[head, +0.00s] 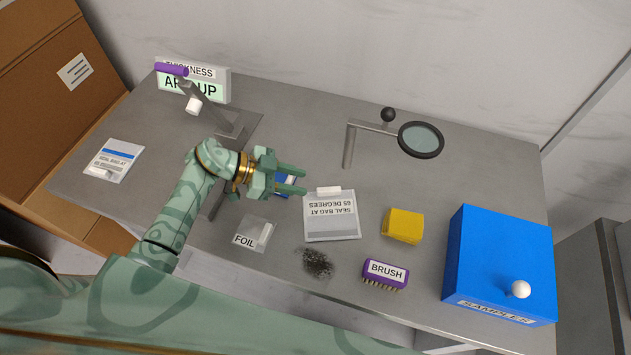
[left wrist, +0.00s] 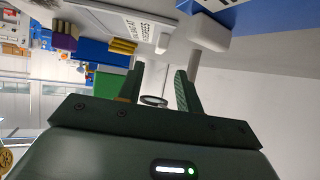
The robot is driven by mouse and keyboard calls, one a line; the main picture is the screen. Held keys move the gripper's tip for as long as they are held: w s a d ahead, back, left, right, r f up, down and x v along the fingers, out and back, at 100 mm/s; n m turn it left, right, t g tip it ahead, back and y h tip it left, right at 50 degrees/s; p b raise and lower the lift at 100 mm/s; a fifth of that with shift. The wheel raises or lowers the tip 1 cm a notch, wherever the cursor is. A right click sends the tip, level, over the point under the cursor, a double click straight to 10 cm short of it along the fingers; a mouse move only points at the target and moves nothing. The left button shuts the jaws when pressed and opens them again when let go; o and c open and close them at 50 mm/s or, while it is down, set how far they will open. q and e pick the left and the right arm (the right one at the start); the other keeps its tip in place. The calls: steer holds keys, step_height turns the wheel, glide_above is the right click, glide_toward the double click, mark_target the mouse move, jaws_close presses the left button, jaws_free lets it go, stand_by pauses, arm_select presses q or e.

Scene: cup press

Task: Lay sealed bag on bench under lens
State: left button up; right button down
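My left gripper (head: 305,181) is over the middle of the bench (head: 395,185). Its fingers are apart with nothing visible between them, as the left wrist view (left wrist: 160,75) also shows. A blue and white item (head: 284,191) lies partly hidden behind the fingers; I cannot tell if it is the sealed bag. A grey packet marked FOIL (head: 253,234) lies below the gripper. The round lens (head: 420,139) stands on a post to the right of the gripper, with bare bench below it. My right gripper is not in view.
A "SEAL BAG AT 65 DEGREES" card (head: 331,228) sits right of the gripper. A yellow block (head: 403,226), purple brush (head: 385,274), dark crumbs (head: 317,262) and blue SAMPLES box (head: 503,257) line the front and right. A lever press (head: 208,107) stands at left.

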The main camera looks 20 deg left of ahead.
arm_select(q)
steer(key=v, duration=0.4)
steer(key=shift+a+r, duration=0.1)
stand_by(1.3)
